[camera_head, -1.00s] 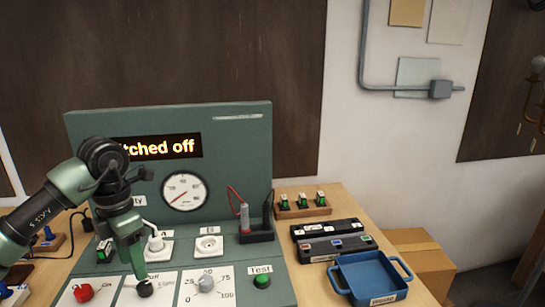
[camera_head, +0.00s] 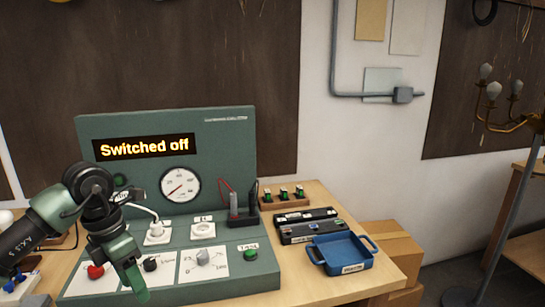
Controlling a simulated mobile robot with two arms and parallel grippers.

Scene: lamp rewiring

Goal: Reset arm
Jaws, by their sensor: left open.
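My left arm comes in from the left. Its green left gripper (camera_head: 138,288) points down over the front of the test bench (camera_head: 225,285), just before the black knob (camera_head: 150,264). It is open, with nothing seen in it; its fingers overlap in this view. The bench's display (camera_head: 145,147) reads "Switched off". The red knob (camera_head: 95,271) is left of the gripper. My right gripper is out of view.
A blue tray (camera_head: 345,240), black cases (camera_head: 310,228) and a small rack with green-bodied parts (camera_head: 285,196) stand right of the bench. A cardboard box (camera_head: 397,245) is beyond the table. A lamp with several bulbs (camera_head: 493,91) stands far right.

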